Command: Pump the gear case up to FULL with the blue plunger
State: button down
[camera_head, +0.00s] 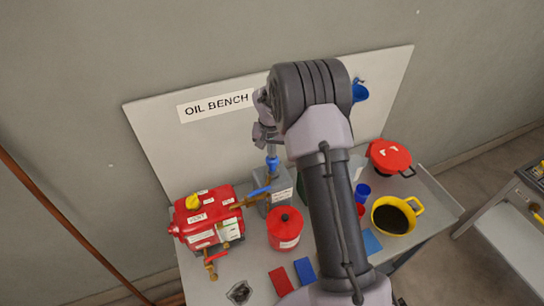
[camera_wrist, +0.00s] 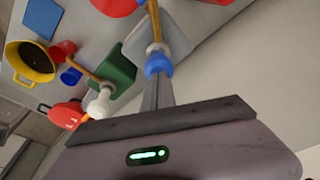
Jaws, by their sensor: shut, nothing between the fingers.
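The red gear case (camera_head: 208,212) with a yellow cap (camera_head: 193,202) stands at the left of the bench in the head view. The grey pump can (camera_head: 277,180) stands to its right, with a brass spout pointing toward the case. The blue plunger (camera_head: 272,162) is on top of the can. It also shows in the wrist view (camera_wrist: 157,63), directly off the fingertips. My gripper (camera_head: 271,151) is shut and empty, pointing down just above the plunger. I cannot tell whether it touches. The case's level reading is too small to read.
A red can (camera_head: 285,228) stands in front of the pump. A green can (camera_wrist: 112,70) with a white knob, a yellow mug (camera_wrist: 30,62) of dark liquid and small red and blue cups stand nearby. A backboard (camera_head: 160,130) rises behind. My arm hides the bench middle.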

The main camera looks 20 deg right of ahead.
jog(key=shift+r+p, duration=0.5)
jog(key=shift+r, duration=0.55)
jog(key=shift+f, duration=0.2)
jog(key=shift+f+b, duration=2.45)
jog(key=shift+f, duration=0.1)
jog(key=shift+r+p, duration=1.2)
jog(key=shift+r, duration=1.05)
jog(key=shift+f, duration=0.1)
